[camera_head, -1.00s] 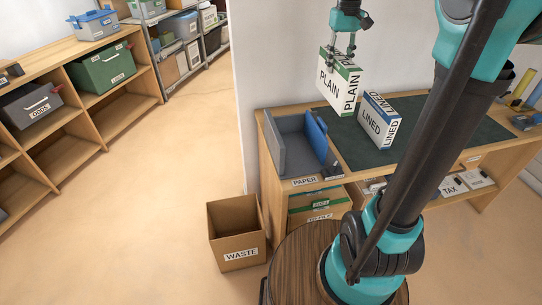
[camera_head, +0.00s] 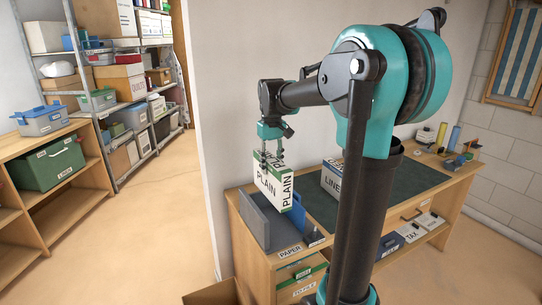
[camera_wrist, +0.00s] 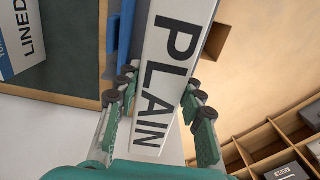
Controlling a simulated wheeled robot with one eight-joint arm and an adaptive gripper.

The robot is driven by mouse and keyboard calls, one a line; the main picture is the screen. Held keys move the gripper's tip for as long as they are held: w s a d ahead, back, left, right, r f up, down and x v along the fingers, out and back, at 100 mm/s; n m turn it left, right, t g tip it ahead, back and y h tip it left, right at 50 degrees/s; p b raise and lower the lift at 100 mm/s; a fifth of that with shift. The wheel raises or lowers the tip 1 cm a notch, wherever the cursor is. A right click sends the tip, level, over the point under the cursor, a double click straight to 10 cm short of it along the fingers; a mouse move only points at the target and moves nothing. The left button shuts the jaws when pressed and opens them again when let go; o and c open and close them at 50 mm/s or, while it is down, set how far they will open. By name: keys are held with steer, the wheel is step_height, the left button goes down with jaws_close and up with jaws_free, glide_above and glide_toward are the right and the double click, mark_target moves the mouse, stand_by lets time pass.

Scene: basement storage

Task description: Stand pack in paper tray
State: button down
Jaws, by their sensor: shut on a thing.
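My gripper (camera_head: 266,160) is shut on the white and green pack marked PLAIN (camera_head: 272,188), gripping it near its top. In the wrist view, the PLAIN pack (camera_wrist: 165,75) lies between the two fingers (camera_wrist: 158,88). The pack hangs nearly upright over the paper tray (camera_head: 255,218), a grey holder at the desk's left end with a PAPER label in front. The pack hides part of the tray and of its blue piece (camera_head: 296,214). I cannot tell whether the pack's bottom touches the tray.
The LINED pack (camera_head: 331,183) stands on the dark green desk mat (camera_head: 405,180), right of the tray. A wall (camera_head: 215,110) rises behind the desk (camera_head: 243,235). The cardboard waste box (camera_head: 212,295) is on the floor at the lower edge.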

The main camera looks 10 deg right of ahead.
mark_target(272, 196)
step_height(272, 196, down, 13)
steer(key=shift+f, duration=0.15)
stand_by(0.4)
steer(key=shift+f, duration=0.1)
steer(key=c, duration=1)
jaws_free()
steer(key=shift+o, duration=0.2)
step_height(272, 196, up, 12)
steer(key=shift+f, duration=0.1)
steer(key=s+d+f+m+t, duration=0.1)
steer(key=s+d+f+t, duration=0.1)
steer(key=s+f, duration=0.7)
steer(key=s+d+f+m+t, duration=0.2)
steer(key=s+f, duration=0.7)
steer(key=s, duration=0.3)
steer(key=shift+s+d+f+m, duration=0.3)
steer(key=shift+s+d, duration=0.05)
steer(key=shift+d, duration=0.05)
